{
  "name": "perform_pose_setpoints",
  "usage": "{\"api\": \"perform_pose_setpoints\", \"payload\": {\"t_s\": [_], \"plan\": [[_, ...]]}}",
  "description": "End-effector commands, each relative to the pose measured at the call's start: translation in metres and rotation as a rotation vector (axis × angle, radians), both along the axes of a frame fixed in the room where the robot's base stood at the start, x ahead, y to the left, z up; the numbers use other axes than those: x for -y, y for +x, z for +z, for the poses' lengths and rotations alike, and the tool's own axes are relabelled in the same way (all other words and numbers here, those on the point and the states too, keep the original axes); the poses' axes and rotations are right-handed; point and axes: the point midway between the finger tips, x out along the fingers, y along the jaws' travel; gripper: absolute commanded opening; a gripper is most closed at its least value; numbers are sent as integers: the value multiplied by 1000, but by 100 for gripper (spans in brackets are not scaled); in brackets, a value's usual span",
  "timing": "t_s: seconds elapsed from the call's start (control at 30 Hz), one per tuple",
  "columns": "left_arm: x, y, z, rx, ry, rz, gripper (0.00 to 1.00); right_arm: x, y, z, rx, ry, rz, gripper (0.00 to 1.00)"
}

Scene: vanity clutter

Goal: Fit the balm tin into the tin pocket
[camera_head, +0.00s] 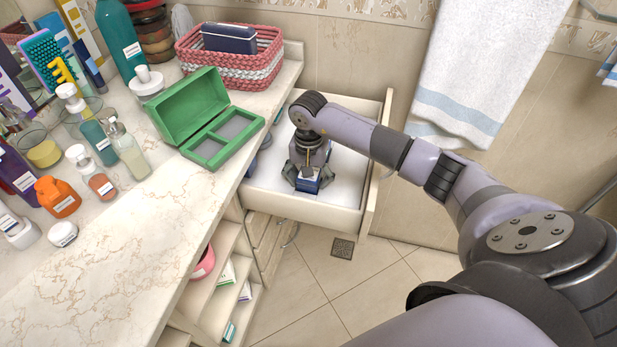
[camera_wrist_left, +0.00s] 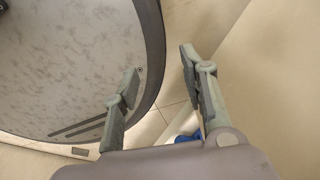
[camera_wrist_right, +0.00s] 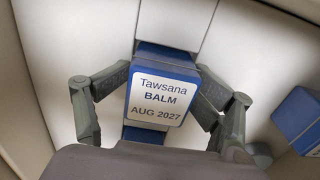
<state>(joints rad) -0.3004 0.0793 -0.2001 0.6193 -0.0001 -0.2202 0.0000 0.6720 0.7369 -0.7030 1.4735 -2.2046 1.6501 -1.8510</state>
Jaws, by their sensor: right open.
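The balm tin (camera_wrist_right: 160,95) is a blue box with a white label reading "Tawsana BALM AUG 2027". It stands in the open drawer, and its blue side also shows in the head view (camera_head: 309,185). My right gripper (camera_wrist_right: 164,84) is open, reaching down into the drawer with a finger on each side of the tin; whether they touch it I cannot tell. The green case (camera_head: 190,104) stands open on the counter, with two grey-floored pockets (camera_head: 238,127) in its front part, both empty. My left gripper (camera_wrist_left: 158,66) is open and empty, outside the head view.
The drawer (camera_head: 300,210) is pulled out beside the counter (camera_head: 150,225). Another blue box (camera_wrist_right: 300,120) lies in it. A pink basket (camera_head: 228,64) stands behind the green case. Bottles and jars crowd the counter's left; its front is clear. A towel (camera_head: 480,70) hangs at the right.

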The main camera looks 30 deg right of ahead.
Motion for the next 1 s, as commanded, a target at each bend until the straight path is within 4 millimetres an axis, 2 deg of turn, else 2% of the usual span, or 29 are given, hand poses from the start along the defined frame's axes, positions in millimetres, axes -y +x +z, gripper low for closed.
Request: {"api": "perform_pose_setpoints", "payload": {"t_s": [0.03, 0.37, 0.53, 0.6, 0.7, 1.0], "plan": [[0, 0, 0, 0, 0, 0, 40, -1, -4, -4, -12, 0, 3, 64], [0, 0, 0, 1, 0, 0, 40, -1, -3, -2, -10, 1, 3, 64], [0, 0, 11, 1, 0, 0, 40, -1, -2, 9, -6, 3, 3, 64], [0, 0, 21, 1, 1, 0, 40, -1, -2, 18, -6, 2, 3, 64], [0, 1, 8, 2, 1, 0, 40, 1, 1, 35, 4, -2, 3, 64], [-1, 1, -3, 2, 1, 0, 40, 0, 1, 103, 4, 0, 2, 64]]}}
